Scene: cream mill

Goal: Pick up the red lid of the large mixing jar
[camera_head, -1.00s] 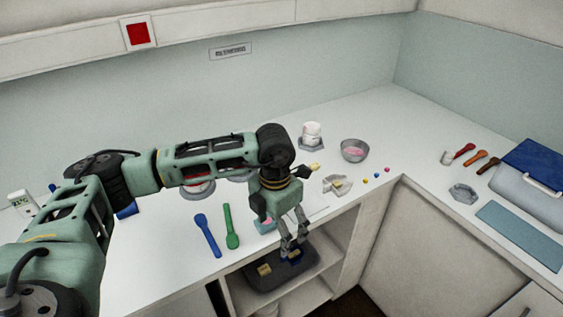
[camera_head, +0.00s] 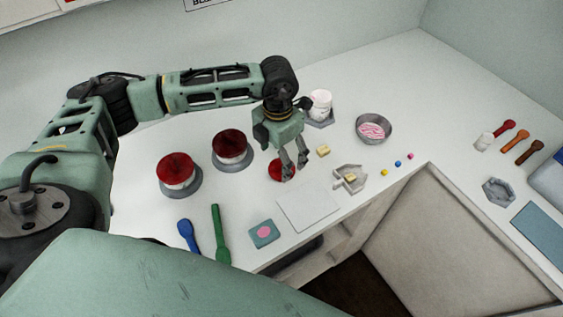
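A flat red lid (camera_head: 276,172) lies on the white counter, partly hidden by my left gripper (camera_head: 295,166). The gripper points down with its two fingertips apart and nothing seen between them. The fingertips are over or beside the lid; I cannot tell whether they touch it. An uncapped white jar (camera_head: 320,104) stands in a grey holder behind the gripper. Two jars with dark red lids, one on the left (camera_head: 176,168) and one nearer the middle (camera_head: 229,144), stand on grey round bases. My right gripper is out of view.
A blue spoon (camera_head: 188,236) and a green spoon (camera_head: 217,232) lie at the front left. A teal block (camera_head: 264,233), a white sheet (camera_head: 309,206), a small grey tray (camera_head: 349,180) and a metal bowl (camera_head: 373,127) are nearby. The counter's front edge drops to shelves.

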